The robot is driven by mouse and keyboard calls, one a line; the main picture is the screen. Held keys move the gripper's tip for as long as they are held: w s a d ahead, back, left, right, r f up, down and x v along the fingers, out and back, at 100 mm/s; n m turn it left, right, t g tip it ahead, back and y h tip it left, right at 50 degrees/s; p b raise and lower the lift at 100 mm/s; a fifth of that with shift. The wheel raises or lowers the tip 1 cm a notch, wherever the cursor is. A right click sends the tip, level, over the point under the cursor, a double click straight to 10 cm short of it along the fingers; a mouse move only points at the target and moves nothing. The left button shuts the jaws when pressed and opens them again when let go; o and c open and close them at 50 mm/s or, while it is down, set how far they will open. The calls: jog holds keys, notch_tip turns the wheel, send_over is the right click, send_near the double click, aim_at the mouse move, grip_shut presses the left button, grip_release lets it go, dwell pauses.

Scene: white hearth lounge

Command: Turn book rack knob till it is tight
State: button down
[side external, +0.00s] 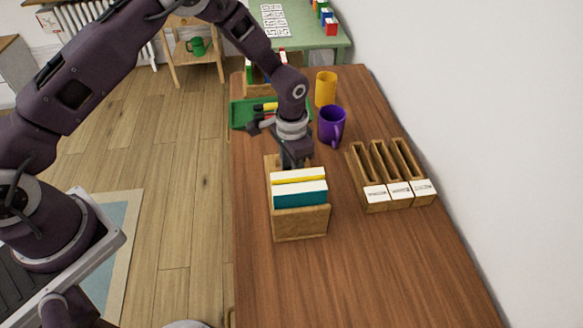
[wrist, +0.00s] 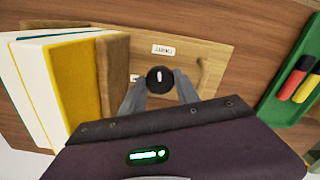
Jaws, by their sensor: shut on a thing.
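The wooden book rack (side external: 300,223) stands on the table with a few books (side external: 299,190) upright in it, white, yellow and teal at the edges. In the wrist view the rack's wooden base (wrist: 207,58) carries a small printed label (wrist: 163,50). The round black knob (wrist: 160,79) with a white mark on top sits on this base, beside the upright board. My gripper (wrist: 159,92) is shut on the knob, one finger on each side. In the side view my gripper (side external: 295,160) is low behind the books, and the knob is hidden there.
A purple mug (side external: 332,126) and a yellow cup (side external: 325,89) stand behind and to the right. A wooden tray with slots and labels (side external: 389,176) is at the right. A green tray (side external: 242,113) with markers lies behind my gripper. The table front is clear.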

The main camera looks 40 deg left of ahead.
jog(key=shift+m, duration=1.2)
jog(key=c, duration=0.9)
grip_release()
notch_tip(320, 180, up, 7)
jog(key=shift+r, duration=0.1)
